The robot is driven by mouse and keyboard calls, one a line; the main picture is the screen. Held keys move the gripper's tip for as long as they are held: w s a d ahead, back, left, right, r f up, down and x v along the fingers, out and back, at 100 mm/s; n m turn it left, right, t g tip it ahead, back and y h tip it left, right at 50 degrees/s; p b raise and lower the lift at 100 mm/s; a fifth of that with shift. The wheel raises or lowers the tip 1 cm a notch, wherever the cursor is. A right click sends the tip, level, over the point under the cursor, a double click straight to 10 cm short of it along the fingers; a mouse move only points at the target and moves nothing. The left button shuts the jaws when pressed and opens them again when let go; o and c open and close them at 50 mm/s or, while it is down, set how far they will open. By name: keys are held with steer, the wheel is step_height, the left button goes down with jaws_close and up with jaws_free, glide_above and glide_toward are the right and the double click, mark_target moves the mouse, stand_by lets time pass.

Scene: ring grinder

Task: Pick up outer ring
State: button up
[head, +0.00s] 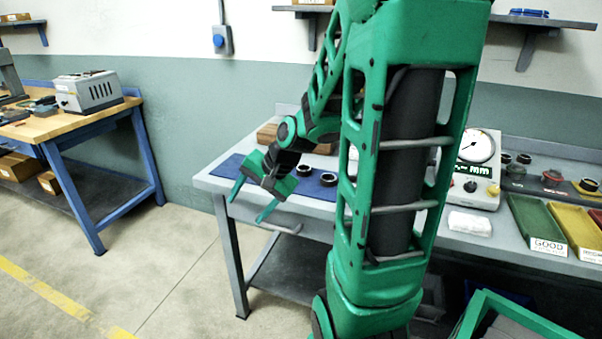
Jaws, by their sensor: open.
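Two small rings, one light with a dark rim (304,170) and one dark and light (328,179), lie on a blue mat (309,188) at the left end of the grey workbench (207,181). I cannot tell which is the outer ring. Part of the mat is hidden behind my arm. My gripper (248,207) is open, with its two green fingers spread and nothing visible between them. It shows in front of the mat, left of the rings, near the bench's front edge. It appears apart from the rings.
A gauge with a round dial (477,147) stands right of my arm. A green GOOD tray (537,222) and a yellow tray (575,224) lie further right. Several small rings stand behind them.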

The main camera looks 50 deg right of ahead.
steer(key=d+m+t, duration=0.1)
steer(key=d+m, duration=0.3)
steer(key=d+m+t, duration=0.1)
steer(key=d+m, duration=0.3)
steer(key=d, duration=0.1)
steer(key=d+m+t, duration=0.1)
steer(key=d+m, duration=0.3)
steer(key=shift+d+f+t, duration=0.15)
steer(key=shift+f+t, duration=0.25)
steer(key=s+d+m+t+h, duration=0.1)
steer(key=d+m, duration=0.2)
steer(key=d, duration=0.1)
steer(key=s+d+r+m+t+h, duration=0.1)
steer(key=s+d+m, duration=0.1)
steer(key=d+m, duration=0.2)
steer(key=s+d+m+t+h, duration=0.1)
steer(key=s+d+m, duration=0.1)
steer(key=d+m, duration=0.2)
steer(key=shift+s+d+r+t, duration=0.15)
steer(key=shift+d+r+t, duration=0.25)
steer(key=shift+d, duration=0.25)
glide_toward(299, 168)
steer(key=shift+w+a+f, duration=0.15)
steer(key=shift+w+f, duration=0.2)
steer(key=shift+d+x, duration=0.2)
steer(key=shift+x, duration=2.4)
steer(key=shift+r, duration=0.15)
steer(key=c, duration=1.2)
